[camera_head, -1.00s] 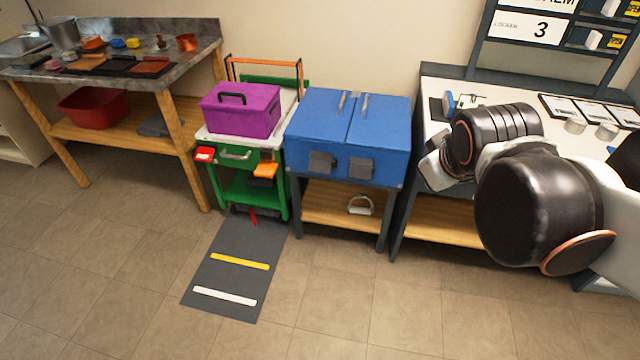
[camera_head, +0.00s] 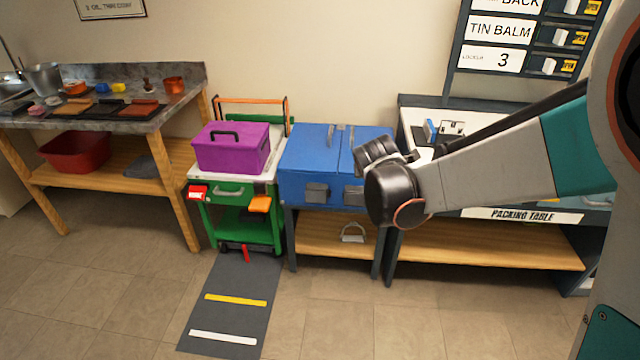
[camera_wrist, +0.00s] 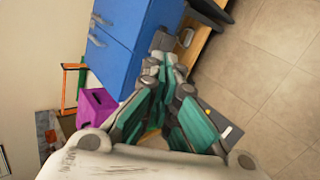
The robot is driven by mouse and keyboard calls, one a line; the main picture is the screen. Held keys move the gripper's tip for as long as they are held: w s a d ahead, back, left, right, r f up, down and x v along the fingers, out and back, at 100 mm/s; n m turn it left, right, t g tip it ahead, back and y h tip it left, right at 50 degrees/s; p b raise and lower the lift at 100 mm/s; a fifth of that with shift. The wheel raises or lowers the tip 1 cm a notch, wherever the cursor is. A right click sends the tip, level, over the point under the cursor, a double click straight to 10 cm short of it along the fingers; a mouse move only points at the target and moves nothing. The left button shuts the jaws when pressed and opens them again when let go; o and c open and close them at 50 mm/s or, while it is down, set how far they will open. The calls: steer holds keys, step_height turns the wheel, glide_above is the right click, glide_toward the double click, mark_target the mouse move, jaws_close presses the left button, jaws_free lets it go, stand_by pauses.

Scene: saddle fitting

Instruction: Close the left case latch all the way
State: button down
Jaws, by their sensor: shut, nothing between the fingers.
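The blue case (camera_head: 310,152) stands on a dark-framed stand, with two lids side by side. Its left latch (camera_head: 317,193) is a grey plate on the front face; I cannot tell from here how far it is closed. The right latch (camera_head: 354,195) is partly beside my arm. The case also shows in the wrist view (camera_wrist: 118,68). There, my gripper (camera_wrist: 161,62) is shut and empty in front of the case's front face. A grey latch (camera_wrist: 160,41) shows just beyond the fingertips; I cannot tell which one. In the head view my wrist covers the case's right part.
A purple box (camera_head: 232,150) sits on a green cart (camera_head: 232,205) left of the case. The packing table (camera_head: 480,250) stands to the right. A stirrup (camera_head: 352,233) lies on the shelf below the case. The floor in front is clear, with a dark mat (camera_head: 230,300).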

steer(key=w+a+f+n+t, duration=0.1)
steer(key=w+a+f+n, duration=0.2)
steer(key=f, duration=0.7)
steer(key=w+a+f+n+t, duration=0.1)
steer(key=w+a+f+n, duration=0.2)
steer(key=a+f+n, duration=0.5)
steer(key=w+a+f+n+t, duration=0.1)
steer(key=w+a+f+n, duration=0.2)
steer(key=f, duration=1)
steer(key=a+n, duration=0.2)
steer(key=a, duration=0.1)
steer(key=shift+w+a+f+n+y, duration=0.15)
steer(key=shift+a+f+n+y, duration=0.25)
